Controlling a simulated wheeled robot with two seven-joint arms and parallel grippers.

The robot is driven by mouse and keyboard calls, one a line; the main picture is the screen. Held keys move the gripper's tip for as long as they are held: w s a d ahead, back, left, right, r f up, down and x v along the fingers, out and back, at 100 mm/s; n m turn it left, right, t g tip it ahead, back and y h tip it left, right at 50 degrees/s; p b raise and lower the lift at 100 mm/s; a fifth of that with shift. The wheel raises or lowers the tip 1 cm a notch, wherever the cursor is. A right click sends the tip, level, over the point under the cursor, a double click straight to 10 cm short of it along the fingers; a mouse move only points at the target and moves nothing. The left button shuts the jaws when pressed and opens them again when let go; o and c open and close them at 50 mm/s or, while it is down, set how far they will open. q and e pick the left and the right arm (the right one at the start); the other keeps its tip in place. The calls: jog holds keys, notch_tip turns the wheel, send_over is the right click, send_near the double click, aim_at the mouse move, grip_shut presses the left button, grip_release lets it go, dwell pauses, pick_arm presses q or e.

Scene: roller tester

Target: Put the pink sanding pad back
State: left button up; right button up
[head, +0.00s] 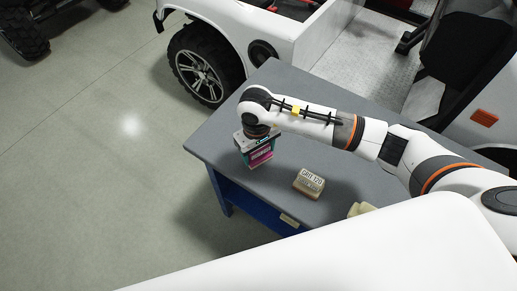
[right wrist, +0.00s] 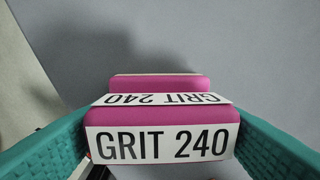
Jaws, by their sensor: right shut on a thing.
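The pink sanding pad (head: 261,154) is held in my right gripper (head: 257,150) over the left part of the grey table. In the right wrist view the pink pad (right wrist: 160,116) shows a white "GRIT 240" label, between the two teal fingers, which are shut on it from both sides. I cannot tell whether the pad touches the table top. My left gripper is not in view.
A tan block labelled "GRIT 120" (head: 309,183) stands on the grey table (head: 340,208) to the right of the held pad. A white vehicle (head: 222,25) stands behind the table.

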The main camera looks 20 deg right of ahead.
jog(key=o, duration=1)
jog(key=shift+c, duration=0.2)
jog(key=shift+r+p, duration=0.15)
jog(key=shift+p, duration=0.2)
jog(key=shift+w+r, duration=0.1)
jog(key=shift+r, duration=0.2)
notch_tip(320, 180, up, 11)
jog(key=b, duration=0.2)
jog(key=shift+a+r, duration=0.2)
jog(key=shift+a, duration=0.05)
